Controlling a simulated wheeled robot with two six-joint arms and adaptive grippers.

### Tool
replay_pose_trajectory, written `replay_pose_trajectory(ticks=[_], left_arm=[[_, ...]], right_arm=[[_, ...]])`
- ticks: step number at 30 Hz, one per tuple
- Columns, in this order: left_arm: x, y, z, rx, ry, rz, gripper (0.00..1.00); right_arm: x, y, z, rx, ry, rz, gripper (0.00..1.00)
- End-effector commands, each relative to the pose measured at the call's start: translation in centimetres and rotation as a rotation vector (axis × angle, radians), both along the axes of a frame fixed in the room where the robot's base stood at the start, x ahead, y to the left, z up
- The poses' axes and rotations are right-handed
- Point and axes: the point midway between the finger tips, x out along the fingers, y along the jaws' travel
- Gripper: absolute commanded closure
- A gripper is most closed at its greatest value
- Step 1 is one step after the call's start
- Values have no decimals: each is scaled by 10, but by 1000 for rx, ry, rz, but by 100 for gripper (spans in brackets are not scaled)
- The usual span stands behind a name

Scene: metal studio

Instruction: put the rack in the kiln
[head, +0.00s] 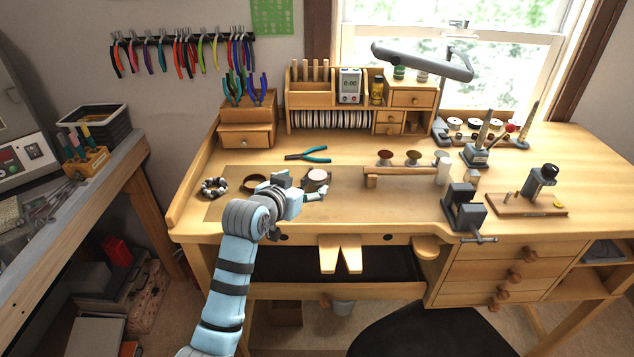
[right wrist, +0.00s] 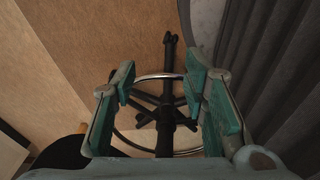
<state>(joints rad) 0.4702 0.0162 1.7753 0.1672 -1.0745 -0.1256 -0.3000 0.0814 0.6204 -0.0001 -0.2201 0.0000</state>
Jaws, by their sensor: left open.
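My left gripper (head: 303,187) is open above the front left of the wooden workbench. A small pale round piece on a dark base (head: 317,176) lies just beyond its fingers; I cannot tell whether this is the rack or whether they touch. A grey box with a control panel (head: 18,165), at the far left, looks like the kiln; most of it is cut off by the picture edge. My right gripper (right wrist: 157,84) is open and empty in the right wrist view, facing the floor and a stool's base (right wrist: 166,110). It is not visible in the head view.
A beaded ring (head: 214,188) and a dark round band (head: 255,183) lie left of my left gripper. Teal-handled pliers (head: 308,155) lie behind it. A vise (head: 463,207) stands at the right front. A side bench (head: 128,160) stands left of the workbench, with a floor gap between.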

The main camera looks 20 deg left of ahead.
Motion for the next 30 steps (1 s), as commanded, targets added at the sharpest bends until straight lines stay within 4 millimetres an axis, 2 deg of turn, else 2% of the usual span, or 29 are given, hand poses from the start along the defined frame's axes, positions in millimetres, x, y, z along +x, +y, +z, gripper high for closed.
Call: replay_pose_trajectory(ticks=[4, 7, 14, 24, 30], left_arm=[[22, -5, -19, -1, 2, 0, 27], [37, -7, -24, -1, 1, 0, 27], [41, -7, -24, 0, 0, 1, 27], [40, -7, -24, 0, 0, 1, 81], [40, -7, -24, 1, 1, 1, 82]], right_arm=[[0, 1, -9, 1, 0, 0, 60], [0, 2, -13, 2, 0, -1, 60], [0, 2, -12, 3, 0, -1, 60], [0, 2, -12, 3, 0, -1, 60], [0, 2, -11, 3, 0, -1, 60]])
